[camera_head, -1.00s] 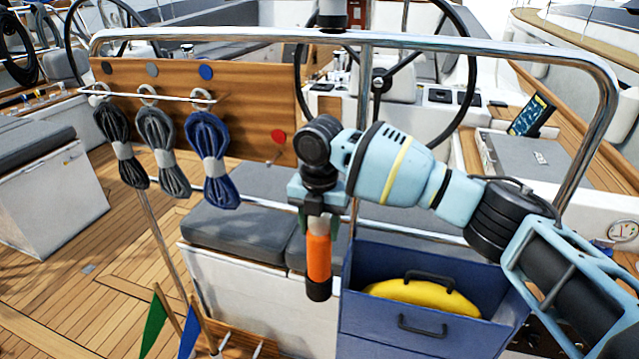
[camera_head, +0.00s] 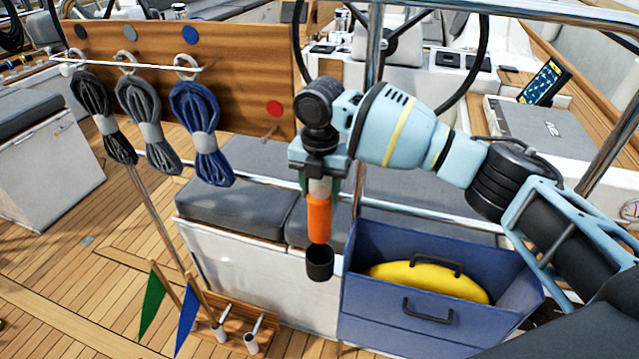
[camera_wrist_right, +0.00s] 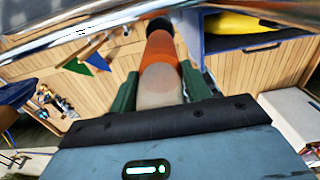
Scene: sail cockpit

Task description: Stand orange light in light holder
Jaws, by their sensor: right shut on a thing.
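My right gripper (camera_head: 320,180) points down and is shut on the pale upper part of the orange light (camera_head: 319,218). The light hangs upright with its orange part downward. A black cup-like piece, which looks like the light holder (camera_head: 320,264), is directly below the orange end. The orange end meets its rim in the head view; I cannot tell whether it is inside or above. In the right wrist view the light (camera_wrist_right: 161,55) runs away from between the fingers, with the black piece (camera_wrist_right: 160,24) at its far end. My left gripper is not in view.
A blue box (camera_head: 400,318) with a yellow item (camera_head: 425,278) stands right of the light. Rope coils (camera_head: 203,130) hang from a wooden board (camera_head: 240,60) at left. Green (camera_head: 152,305) and blue (camera_head: 187,318) flags stand at lower left. A steel rail (camera_head: 540,10) crosses the top.

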